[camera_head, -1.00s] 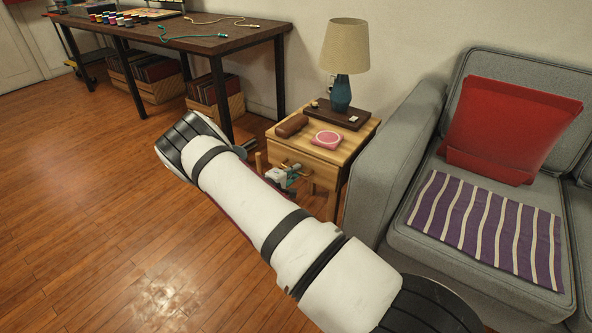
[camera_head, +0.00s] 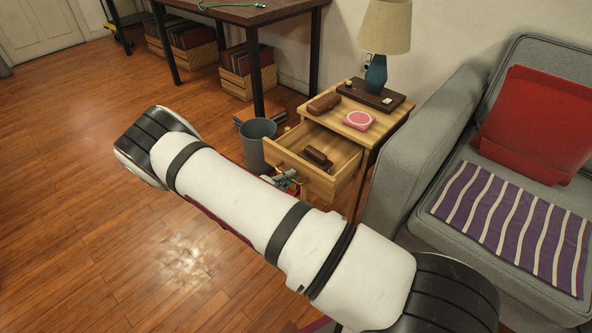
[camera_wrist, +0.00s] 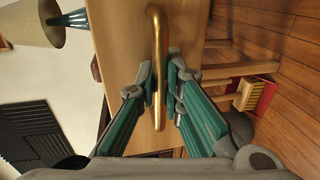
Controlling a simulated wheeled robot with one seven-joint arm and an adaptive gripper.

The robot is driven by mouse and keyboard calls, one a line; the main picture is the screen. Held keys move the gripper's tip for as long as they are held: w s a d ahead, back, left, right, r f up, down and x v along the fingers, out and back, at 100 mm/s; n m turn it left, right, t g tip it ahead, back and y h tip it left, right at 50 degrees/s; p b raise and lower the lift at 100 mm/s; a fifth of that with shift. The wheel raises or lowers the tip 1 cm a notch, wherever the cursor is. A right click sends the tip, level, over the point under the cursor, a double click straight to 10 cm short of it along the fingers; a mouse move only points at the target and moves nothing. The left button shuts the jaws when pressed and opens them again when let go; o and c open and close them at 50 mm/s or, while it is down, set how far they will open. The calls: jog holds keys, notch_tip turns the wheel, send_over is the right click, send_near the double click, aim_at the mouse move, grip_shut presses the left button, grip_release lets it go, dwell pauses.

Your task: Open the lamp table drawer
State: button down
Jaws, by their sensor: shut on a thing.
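The lamp table (camera_head: 398,117) stands beside the sofa with its drawer (camera_head: 333,187) pulled well out toward me. A dark brown case-like item (camera_head: 316,156) lies inside the drawer. In the wrist view the brass bar handle (camera_wrist: 157,50) runs across the light wood drawer front (camera_wrist: 125,60). My gripper (camera_wrist: 161,84) has its teal-and-grey fingers on either side of the handle, shut on it. In the head view my gripper (camera_head: 287,180) is mostly hidden behind my white arm, at the drawer's front.
On the tabletop are a lamp (camera_head: 376,72) on a dark tray (camera_head: 360,94), a brown case (camera_head: 324,103) and a pink round-topped item (camera_head: 358,120). A grey bin (camera_head: 254,148) stands left of the drawer. The sofa (camera_head: 430,130) is close on the right; open floor lies left.

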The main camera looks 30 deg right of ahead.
jog(key=shift+a, duration=0.35)
jog(key=c, duration=1.7)
grip_release()
jog(key=shift+s, duration=0.1)
jog(key=v, duration=1.2)
